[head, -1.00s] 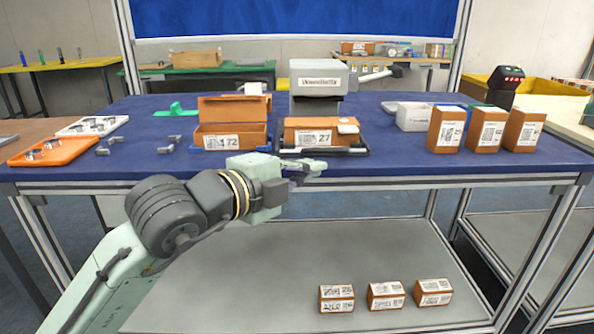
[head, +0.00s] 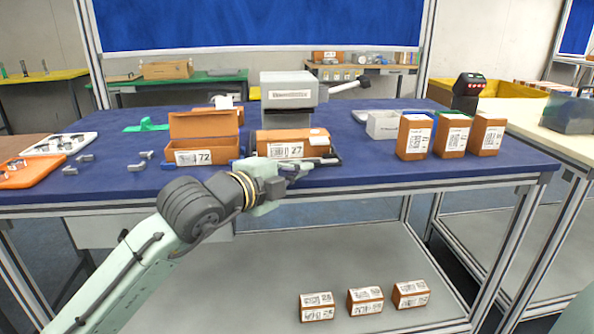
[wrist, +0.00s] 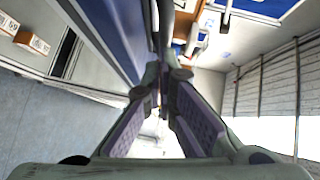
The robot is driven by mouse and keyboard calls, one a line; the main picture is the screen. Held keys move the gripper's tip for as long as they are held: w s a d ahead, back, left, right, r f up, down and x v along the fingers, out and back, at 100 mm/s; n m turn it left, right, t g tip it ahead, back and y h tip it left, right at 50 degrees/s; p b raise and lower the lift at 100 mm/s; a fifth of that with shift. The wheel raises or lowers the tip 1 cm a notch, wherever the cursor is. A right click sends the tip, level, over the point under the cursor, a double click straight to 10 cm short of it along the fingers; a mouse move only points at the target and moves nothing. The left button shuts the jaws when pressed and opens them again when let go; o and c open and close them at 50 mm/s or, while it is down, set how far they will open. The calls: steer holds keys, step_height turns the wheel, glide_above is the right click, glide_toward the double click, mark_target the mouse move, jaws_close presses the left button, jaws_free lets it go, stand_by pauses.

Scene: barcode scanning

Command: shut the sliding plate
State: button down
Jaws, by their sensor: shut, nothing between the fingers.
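The grey machine (head: 288,88) stands at the back middle of the blue table. In front of it, an orange box (head: 292,143) with the number 27 rests on a dark sliding plate, mostly hidden by the box and my gripper. My gripper (head: 318,163) is shut and empty, at the front edge of the plate, just below the box. I cannot tell whether it touches the plate. In the wrist view, the fingers of my gripper (wrist: 160,78) meet at the tips, with nothing visible between them.
An open orange box (head: 203,136) numbered 72 stands left of the plate. Three orange boxes (head: 450,136) stand at the right beside a white bin (head: 382,124). A scanner (head: 467,90) stands behind them. Three more boxes (head: 366,300) lie on the lower shelf.

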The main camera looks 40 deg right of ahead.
mark_target(298, 152)
steer(key=w+d, duration=0.1)
steer(key=w, duration=0.1)
steer(key=w+d+p, duration=0.1)
steer(key=w+d, duration=0.1)
steer(key=w, duration=0.1)
steer(key=w+d, duration=0.1)
steer(key=w, duration=0.1)
steer(key=shift+w+d, duration=0.15)
steer(key=shift+d, duration=0.05)
